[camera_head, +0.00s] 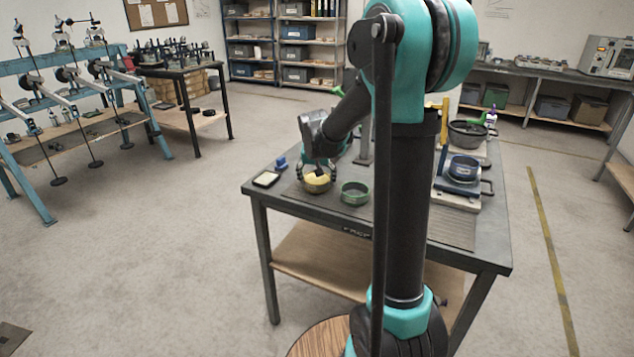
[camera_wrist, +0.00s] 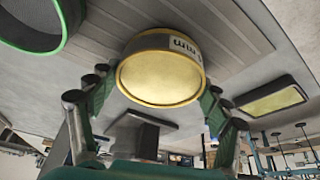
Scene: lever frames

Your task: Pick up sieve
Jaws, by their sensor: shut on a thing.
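A round sieve with a yellow rim (camera_head: 318,184) is at the left end of the dark workbench. In the wrist view the yellow sieve (camera_wrist: 160,78) shows its pale mesh face and a white label with black print on its side. My gripper (camera_head: 316,172) reaches down over it from above. In the wrist view the two green-padded fingers of my gripper (camera_wrist: 158,98) are on opposite sides of the rim, shut on the sieve. I cannot tell whether the sieve touches the bench top.
A green-rimmed sieve (camera_head: 355,193) stands close to the right. A small pale-topped tray (camera_head: 266,179) and a blue item (camera_head: 281,162) lie to the left. A blue sieve on a device (camera_head: 463,168) and a black bowl (camera_head: 467,133) stand farther right on the workbench (camera_head: 300,201).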

